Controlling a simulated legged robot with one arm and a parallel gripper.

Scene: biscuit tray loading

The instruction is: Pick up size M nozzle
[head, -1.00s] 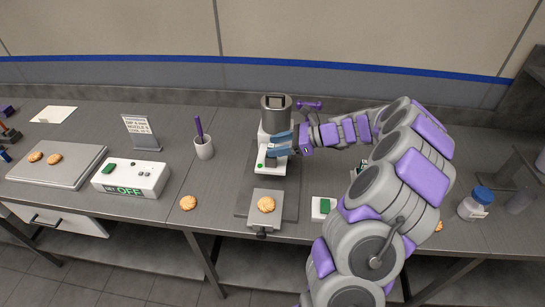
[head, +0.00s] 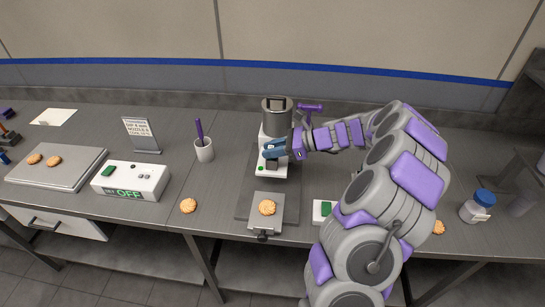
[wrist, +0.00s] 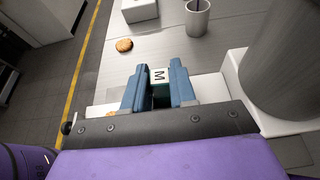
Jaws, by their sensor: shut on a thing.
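The size M nozzle (wrist: 159,77) shows in the wrist view as a small block with a white face marked "M". My gripper (wrist: 159,86) is shut on it, with a blue finger on either side. In the head view my gripper (head: 275,151) is in front of the white and grey dispensing machine (head: 277,112), below its metal cylinder. The nozzle is small in the head view and partly hidden by the fingers there.
A biscuit (head: 267,207) lies on a small metal plate in front of the machine. Another biscuit (head: 188,206) lies on the table to the left. A blue-lidded jar (head: 477,206) stands right.

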